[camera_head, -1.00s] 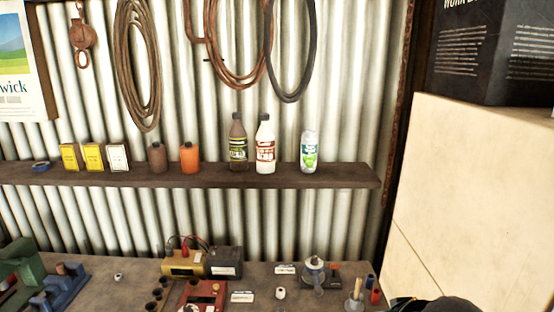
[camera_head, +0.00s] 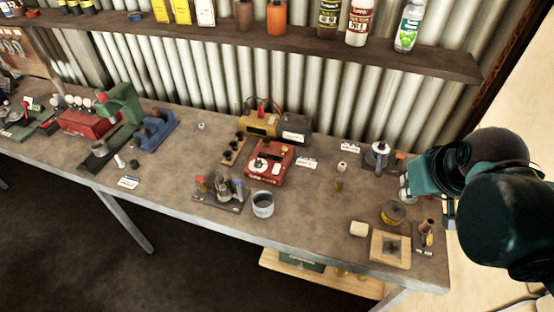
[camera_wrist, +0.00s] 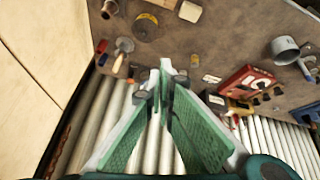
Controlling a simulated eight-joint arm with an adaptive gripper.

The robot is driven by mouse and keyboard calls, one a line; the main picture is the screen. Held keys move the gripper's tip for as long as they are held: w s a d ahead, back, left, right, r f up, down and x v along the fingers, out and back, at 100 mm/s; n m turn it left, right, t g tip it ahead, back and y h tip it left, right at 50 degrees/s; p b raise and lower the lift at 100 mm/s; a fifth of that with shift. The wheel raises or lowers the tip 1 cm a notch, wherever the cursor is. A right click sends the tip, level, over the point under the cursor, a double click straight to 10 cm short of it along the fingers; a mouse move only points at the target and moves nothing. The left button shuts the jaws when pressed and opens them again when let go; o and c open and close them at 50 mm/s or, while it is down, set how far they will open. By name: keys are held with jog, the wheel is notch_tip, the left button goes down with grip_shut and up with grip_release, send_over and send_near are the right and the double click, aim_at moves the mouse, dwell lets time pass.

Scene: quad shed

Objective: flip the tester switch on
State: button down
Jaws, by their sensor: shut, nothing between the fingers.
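A red box (camera_head: 270,163) with a white round part on its top stands on the bench, left of its middle right. Behind it are a yellow box (camera_head: 259,124) with red and dark leads and a dark box (camera_head: 295,128) with a pale label. I cannot tell for sure which is the tester, and no switch shows clearly. The red box also appears at the right in the wrist view (camera_wrist: 245,84). My gripper (camera_wrist: 166,72) has its green fingers shut and empty, to the left of the red box in that view. In the head view my arm is at the right.
A metal cup (camera_head: 263,204), a stand of small parts (camera_head: 222,191) and a wooden block (camera_head: 390,250) stand near the front. A shelf (camera_head: 300,47) with bottles runs above the bench (camera_head: 330,225).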

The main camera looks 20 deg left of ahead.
jog(key=w+a+r+n+g+p, duration=0.15)
jog(key=w+a+n, duration=0.25)
jog(key=w+a, duration=0.4)
jog(key=n+g+p, duration=0.3)
jog(key=n+p, duration=0.4)
jog(key=n, duration=0.4)
send_over(277, 166)
jog(key=s, duration=0.2)
notch_tip(277, 166, down, 9)
jog(key=shift+s+r+h+b, duration=0.2)
jog(key=shift+h+b, duration=0.1)
jog(key=shift+f, duration=0.15)
jog(key=shift+w+f+p, duration=0.15)
jog(key=shift+w+f, duration=0.15)
jog(key=shift+f, duration=1.95)
jog(key=shift+w+f+p, duration=0.1)
jog(key=shift+w+f, duration=0.25)
jog(key=shift+f, duration=1.9)
jog(key=shift+w+f+p, duration=0.15)
jog(key=shift+w+f, duration=0.15)
jog(key=shift+f, duration=1.95)
jog(key=shift+w+f, duration=0.1)
jog(key=shift+f, duration=0.05)
